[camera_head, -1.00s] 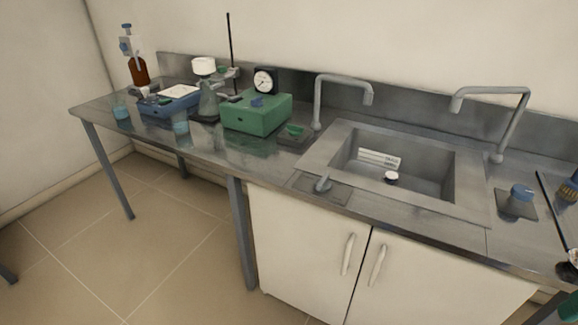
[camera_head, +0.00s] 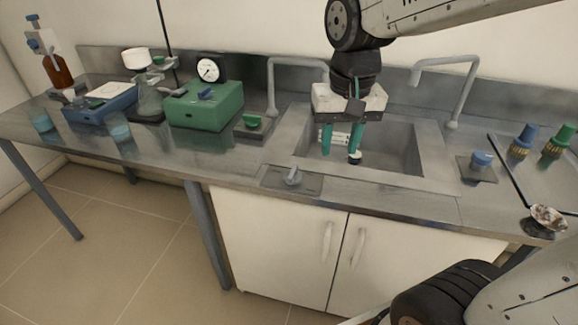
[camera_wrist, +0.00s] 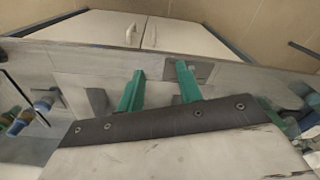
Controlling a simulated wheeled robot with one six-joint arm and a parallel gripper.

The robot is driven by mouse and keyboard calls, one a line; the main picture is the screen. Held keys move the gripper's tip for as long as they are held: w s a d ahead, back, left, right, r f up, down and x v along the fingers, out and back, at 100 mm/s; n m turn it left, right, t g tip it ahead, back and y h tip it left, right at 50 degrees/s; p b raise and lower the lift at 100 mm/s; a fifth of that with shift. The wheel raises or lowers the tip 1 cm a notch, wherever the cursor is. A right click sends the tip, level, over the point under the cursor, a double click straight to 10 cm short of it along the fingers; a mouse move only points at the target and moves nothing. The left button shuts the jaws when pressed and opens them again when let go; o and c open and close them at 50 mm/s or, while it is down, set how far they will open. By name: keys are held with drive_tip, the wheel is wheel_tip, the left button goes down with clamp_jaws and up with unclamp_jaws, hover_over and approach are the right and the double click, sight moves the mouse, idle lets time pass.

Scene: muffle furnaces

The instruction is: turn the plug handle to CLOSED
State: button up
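The plug handle (camera_head: 292,178) is a small grey lever on a dark square plate (camera_head: 310,184) set in the counter in front of the sink. Its markings are too small to read. My gripper (camera_head: 341,145) points down over the sink basin, with two green fingers apart and nothing between them. It is to the right of the handle and farther back, not touching it. A small round plug (camera_head: 354,158) shows in the basin by the right fingertip. In the wrist view, the fingers (camera_wrist: 160,70) are spread; the plate (camera_wrist: 203,72) lies beyond the right one, and the handle is not clear.
The sink has two grey taps, a left one (camera_head: 270,85) and a right one (camera_head: 455,90). A green box (camera_head: 205,108) with a dial stands left of the sink.

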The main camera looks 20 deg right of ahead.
drive_tip(key=w+a+f+m, duration=0.15)
drive_tip(key=w+f, duration=0.25)
drive_tip(key=w, duration=0.4)
drive_tip(key=m, duration=0.3)
hover_over(293, 171)
drive_tip(key=shift+n+g, duration=0.25)
drive_tip(key=shift+g, duration=0.15)
wheel_tip(293, 171, down, 7)
drive_tip(key=shift+s+f, duration=0.1)
drive_tip(key=shift+f, duration=0.4)
wheel_tip(293, 171, down, 7)
drive_tip(key=shift+f, duration=0.15)
clamp_jaws()
